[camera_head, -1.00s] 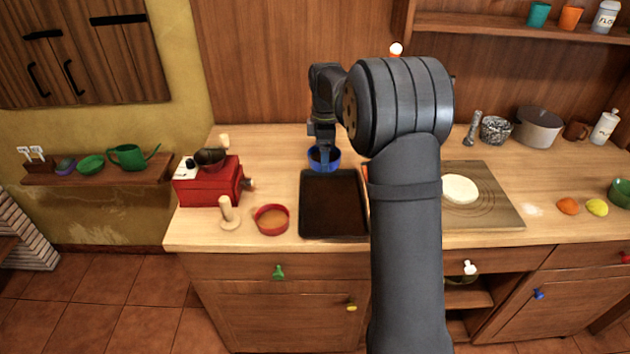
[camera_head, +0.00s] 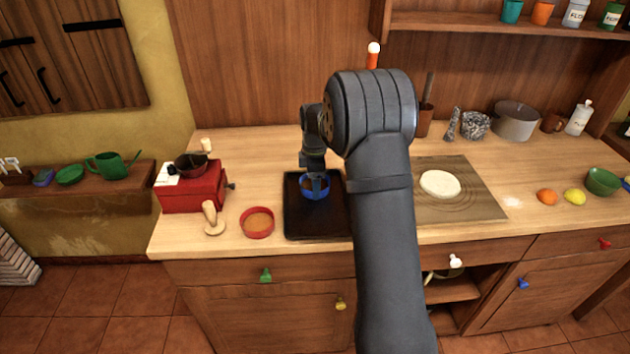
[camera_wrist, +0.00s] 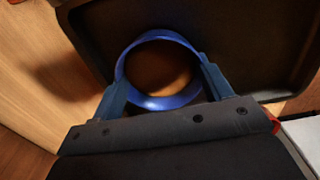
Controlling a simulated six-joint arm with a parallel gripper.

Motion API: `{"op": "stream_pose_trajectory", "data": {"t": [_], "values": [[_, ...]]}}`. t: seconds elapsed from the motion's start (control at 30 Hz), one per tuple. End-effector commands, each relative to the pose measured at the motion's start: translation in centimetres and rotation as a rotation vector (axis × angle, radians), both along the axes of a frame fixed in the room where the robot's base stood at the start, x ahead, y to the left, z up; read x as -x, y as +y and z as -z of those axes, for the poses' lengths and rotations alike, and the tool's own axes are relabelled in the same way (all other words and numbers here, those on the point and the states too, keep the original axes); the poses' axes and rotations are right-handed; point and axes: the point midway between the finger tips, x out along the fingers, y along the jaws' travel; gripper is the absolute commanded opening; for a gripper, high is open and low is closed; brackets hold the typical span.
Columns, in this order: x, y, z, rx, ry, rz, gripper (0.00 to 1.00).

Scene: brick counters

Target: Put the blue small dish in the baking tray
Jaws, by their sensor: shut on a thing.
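The blue small dish (camera_head: 315,194) is over the back part of the dark baking tray (camera_head: 306,225) in the head view. My gripper (camera_head: 316,177) is shut on the dish from above. In the wrist view the blue dish (camera_wrist: 160,101) sits between the two fingers of my gripper (camera_wrist: 163,92), with an orange-brown inside. The dark baking tray (camera_wrist: 262,70) lies behind it there. I cannot tell whether the dish touches the tray floor. My arm covers the right part of the tray in the head view.
A red round dish (camera_head: 257,222) and a wooden pestle-like tool (camera_head: 211,219) stand left of the tray. A red box-shaped grinder (camera_head: 195,188) is further left. A board with dough (camera_head: 440,184) lies to the right, beyond my arm.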

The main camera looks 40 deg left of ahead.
Motion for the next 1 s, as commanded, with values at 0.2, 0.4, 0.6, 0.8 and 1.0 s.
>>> {"op": "stream_pose_trajectory", "data": {"t": [0.2, 0.4, 0.6, 0.8, 1.0], "values": [[0.0, 0.0, 0.3, 0.001, 0.001, 0.0, 0.45], [0.0, 0.0, 0.3, 0.001, 0.001, 0.0, 0.94], [0.0, 0.0, 0.3, 0.001, 0.001, 0.0, 0.94], [0.0, 0.0, -1.5, -0.001, -0.001, 0.0, 0.94], [0.0, 0.1, -5.9, -0.003, -0.003, 0.0, 0.94]]}}
